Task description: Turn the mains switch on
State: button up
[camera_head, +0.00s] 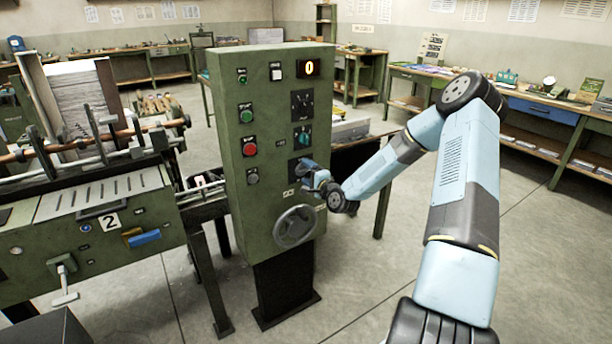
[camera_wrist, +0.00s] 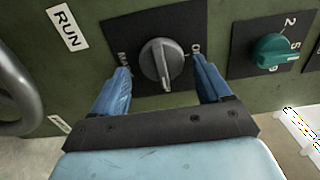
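My gripper (camera_head: 307,172) is at the front of the green control cabinet (camera_head: 268,72), just below the teal knob (camera_head: 302,138). In the wrist view my gripper (camera_wrist: 160,80) is open. Its blue fingers stand on either side of a grey rotary knob (camera_wrist: 161,62) on a black plate, with a gap showing on each side. The knob's ridge runs up and down in that view. White marks beside the fingers are partly hidden. No readable label names the mains switch. Another dark rotary switch (camera_head: 302,103) sits higher on the cabinet.
The teal knob (camera_wrist: 272,50) is right of the fingers in the wrist view, and a RUN label (camera_wrist: 67,28) is upper left. A grey handwheel (camera_head: 295,227) is below my gripper. Push buttons line the cabinet's left side. A lit display (camera_head: 309,68) shows 0.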

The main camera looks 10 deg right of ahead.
jog(key=v, duration=1.3)
jog(key=shift+s, duration=0.35)
